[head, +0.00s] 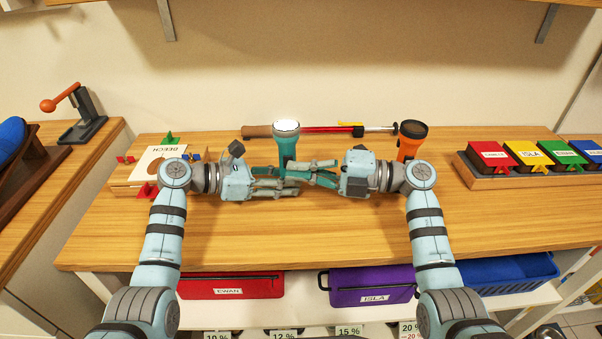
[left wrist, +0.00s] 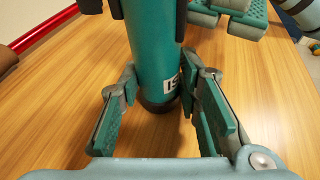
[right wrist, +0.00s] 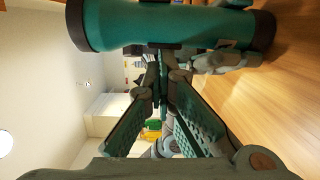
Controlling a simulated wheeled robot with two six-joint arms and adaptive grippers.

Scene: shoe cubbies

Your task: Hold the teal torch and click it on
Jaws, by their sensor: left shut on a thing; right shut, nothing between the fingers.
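The teal torch (head: 287,148) stands upright above the middle of the wooden table in the head view, lens up. Its lens is bright white, unlike the dark lens of the orange torch. My left gripper (head: 286,183) is shut on the teal torch from the left. In the left wrist view the torch body (left wrist: 155,50) rises between the fingers, with a partly hidden white label and a dark base. My right gripper (head: 318,178) is shut and empty, close to the torch's right side. The torch (right wrist: 180,25) lies across the top of the right wrist view.
An orange torch (head: 409,140) stands behind my right gripper. A red pump-like tool (head: 320,130) lies along the back. A wooden frame with a BEECH board (head: 160,160) is at left. A rack of coloured, named boxes (head: 500,178) is at right. The front tabletop is clear.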

